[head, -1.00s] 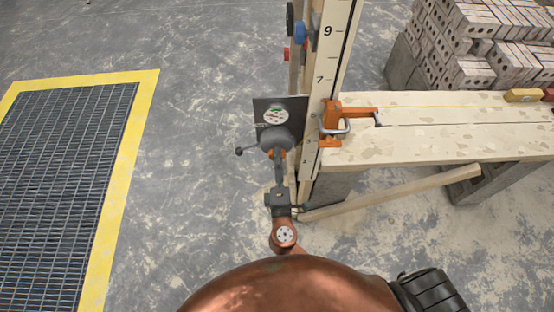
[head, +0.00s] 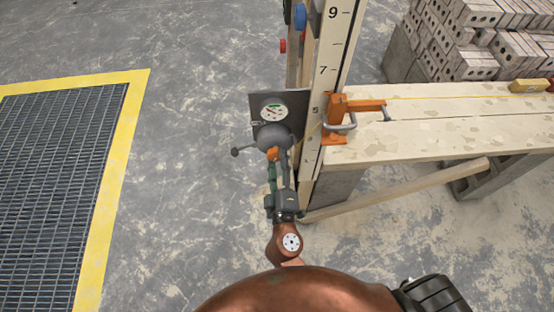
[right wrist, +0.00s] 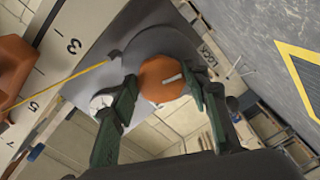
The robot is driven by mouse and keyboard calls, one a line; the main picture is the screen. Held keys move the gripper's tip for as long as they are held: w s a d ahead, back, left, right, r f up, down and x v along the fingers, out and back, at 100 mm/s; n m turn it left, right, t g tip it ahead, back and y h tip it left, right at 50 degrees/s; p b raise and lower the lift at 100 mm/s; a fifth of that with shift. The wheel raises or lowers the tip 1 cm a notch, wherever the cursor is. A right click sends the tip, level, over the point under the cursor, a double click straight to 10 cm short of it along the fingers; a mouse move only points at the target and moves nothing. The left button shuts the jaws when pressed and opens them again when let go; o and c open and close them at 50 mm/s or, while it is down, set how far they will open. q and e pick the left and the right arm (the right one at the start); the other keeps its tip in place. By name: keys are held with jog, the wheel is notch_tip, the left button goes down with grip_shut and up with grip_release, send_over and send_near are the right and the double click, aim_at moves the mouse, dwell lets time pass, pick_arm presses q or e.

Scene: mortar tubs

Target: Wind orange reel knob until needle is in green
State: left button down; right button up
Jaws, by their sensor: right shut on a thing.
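The orange knob (head: 272,153) sits on the front of a grey round reel (head: 273,135). In the right wrist view the knob (right wrist: 160,82) shows a pale mark on its face. My right gripper (head: 279,162) reaches it from below, its green fingers on either side of the knob; they also show in the right wrist view (right wrist: 165,90). It is shut on the knob. Above the reel, a white dial (head: 273,113) with a green band is on a dark plate (head: 295,101). The needle's exact position is too small to tell. My left gripper is out of view.
A numbered wooden post (head: 327,85) stands just right of the reel. An orange clamp (head: 338,118) holds at a plank bench (head: 440,130). A small ball-ended lever (head: 236,152) sticks out left. Floor on the left is clear up to a yellow-edged grate (head: 120,150).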

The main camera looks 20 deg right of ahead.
dwell(0.4)
jog(key=o, duration=1.2)
jog(key=shift+c, duration=0.2)
jog(key=v, duration=1.2)
jog(key=shift+r, duration=0.1)
